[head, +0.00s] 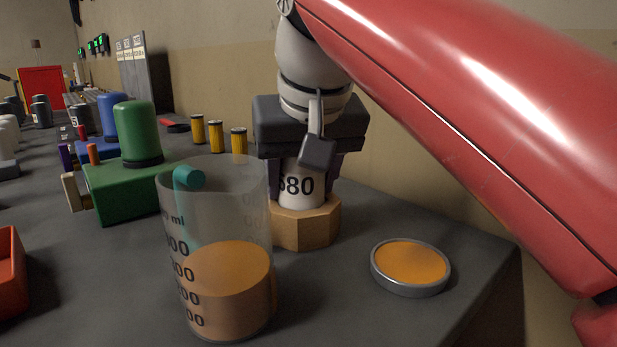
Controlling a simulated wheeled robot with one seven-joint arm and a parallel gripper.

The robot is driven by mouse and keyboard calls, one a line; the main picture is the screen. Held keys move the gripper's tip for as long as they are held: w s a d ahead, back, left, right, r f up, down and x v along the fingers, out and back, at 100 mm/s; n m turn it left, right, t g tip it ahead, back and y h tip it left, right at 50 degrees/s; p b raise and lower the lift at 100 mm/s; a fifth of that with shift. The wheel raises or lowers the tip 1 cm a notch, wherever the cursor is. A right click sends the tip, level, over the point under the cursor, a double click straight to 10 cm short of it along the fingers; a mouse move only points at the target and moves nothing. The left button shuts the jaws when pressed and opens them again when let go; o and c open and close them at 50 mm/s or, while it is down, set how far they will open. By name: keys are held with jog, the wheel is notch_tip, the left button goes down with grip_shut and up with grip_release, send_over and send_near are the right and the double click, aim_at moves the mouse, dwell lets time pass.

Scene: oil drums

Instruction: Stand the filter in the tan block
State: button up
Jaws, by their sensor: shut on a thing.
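The filter (297,192) is a white cylinder with a black "680" on its side. It stands upright between the dark fingers of my gripper (303,175), which points down and is shut on it. The tan block (308,230) is a faceted wooden-looking piece on the dark bench, directly under the filter. The filter's lower end meets the top of the block in the picture. I cannot tell how deep it sits, since the block's rim hides its bottom. The filter's top is hidden by my gripper.
A beaker (218,290) of orange liquid with a teal rod stands in front, left of the block. A shallow round dish (411,265) lies to the right. A green block (120,192) with a green cylinder (138,130) is behind left. Several yellow cylinders stand near the wall.

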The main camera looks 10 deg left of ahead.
notch_tip(320, 180, down, 3)
jog(key=shift+s+r+g+h, duration=0.1)
jog(key=shift+g+h, duration=0.2)
jog(key=shift+g, duration=0.1)
jog(key=o, duration=1.1)
jog(key=shift+c, duration=0.2)
jog(key=shift+o, duration=0.8)
jog(key=shift+t, duration=0.4)
jog(key=p+v, duration=0.1)
jog(key=v, duration=0.5)
jog(key=w+p+v, duration=0.1)
jog(key=v, duration=0.3)
jog(key=shift+r+p, duration=0.35)
